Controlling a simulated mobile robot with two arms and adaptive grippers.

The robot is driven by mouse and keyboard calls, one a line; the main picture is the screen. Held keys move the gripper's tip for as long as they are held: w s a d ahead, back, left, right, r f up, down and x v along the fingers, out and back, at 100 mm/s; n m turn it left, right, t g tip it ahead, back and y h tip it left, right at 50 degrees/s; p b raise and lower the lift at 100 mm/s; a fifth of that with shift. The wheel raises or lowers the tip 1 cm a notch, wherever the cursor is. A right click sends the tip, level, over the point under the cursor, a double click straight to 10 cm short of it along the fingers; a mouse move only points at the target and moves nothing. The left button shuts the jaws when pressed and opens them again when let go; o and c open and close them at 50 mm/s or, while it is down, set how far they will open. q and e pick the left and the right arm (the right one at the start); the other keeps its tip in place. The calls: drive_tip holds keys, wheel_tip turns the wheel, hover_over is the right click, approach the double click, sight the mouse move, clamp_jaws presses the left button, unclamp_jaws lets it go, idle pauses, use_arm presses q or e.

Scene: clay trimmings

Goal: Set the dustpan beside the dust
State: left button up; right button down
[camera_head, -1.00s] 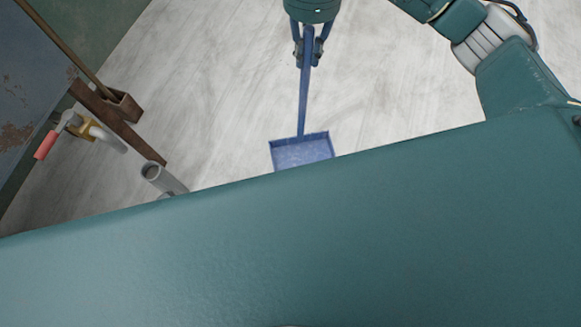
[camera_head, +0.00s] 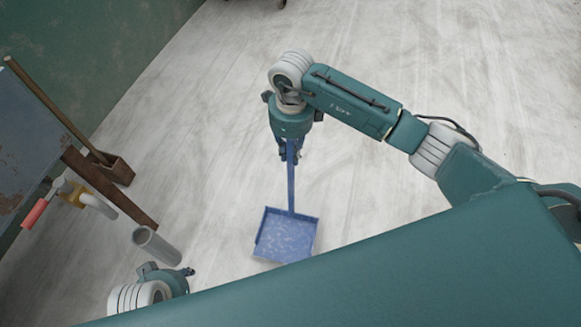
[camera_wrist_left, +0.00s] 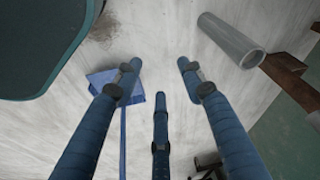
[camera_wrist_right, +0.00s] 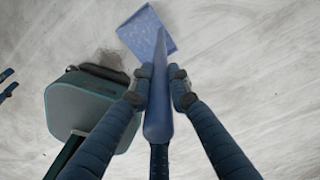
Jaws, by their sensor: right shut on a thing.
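The blue dustpan (camera_head: 286,236) has a flat square tray and a long upright handle. My right gripper (camera_head: 291,152) is shut on the handle, which also shows between its fingers in the right wrist view (camera_wrist_right: 158,105). I cannot tell whether the tray touches the floor. A grey-brown dust patch (camera_wrist_left: 104,24) lies on the floor, apart from the tray in the left wrist view; it also shows in the right wrist view (camera_wrist_right: 108,60), left of the tray, partly hidden by my base. My body hides it in the head view. My left gripper (camera_wrist_left: 158,75) is open and empty.
A grey pipe (camera_head: 156,246) is near my left gripper. A wooden-handled tool with a brown box-like end (camera_head: 116,169), a brown beam (camera_head: 110,188) and a red-handled valve (camera_head: 36,213) are at the left. The pale floor (camera_head: 420,60) behind my right arm is clear.

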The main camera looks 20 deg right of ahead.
sight(291, 165)
wheel_tip(291, 165, down, 5)
drive_tip(key=shift+f+b, duration=0.1)
drive_tip(key=shift+b, duration=0.35)
use_arm(q)
drive_tip(key=shift+w+v, duration=0.15)
drive_tip(key=shift+v, duration=0.9)
drive_tip(key=shift+w+v, duration=0.2)
drive_tip(key=shift+v, duration=0.9)
use_arm(e)
drive_tip(key=shift+f, duration=0.4)
use_arm(q)
drive_tip(key=shift+r, duration=0.2)
use_arm(e)
drive_tip(key=shift+f, duration=0.1)
drive_tip(key=c, duration=1.6)
unclamp_jaws()
drive_tip(key=shift+c, duration=0.2)
use_arm(q)
drive_tip(key=shift+r, duration=0.1)
drive_tip(key=shift+r, duration=0.1)
wheel_tip(291, 165, down, 8)
drive_tip(key=p, duration=0.2)
drive_tip(key=shift+w, duration=0.2)
use_arm(e)
wheel_tip(291, 165, up, 12)
use_arm(q)
drive_tip(key=shift+d, duration=0.15)
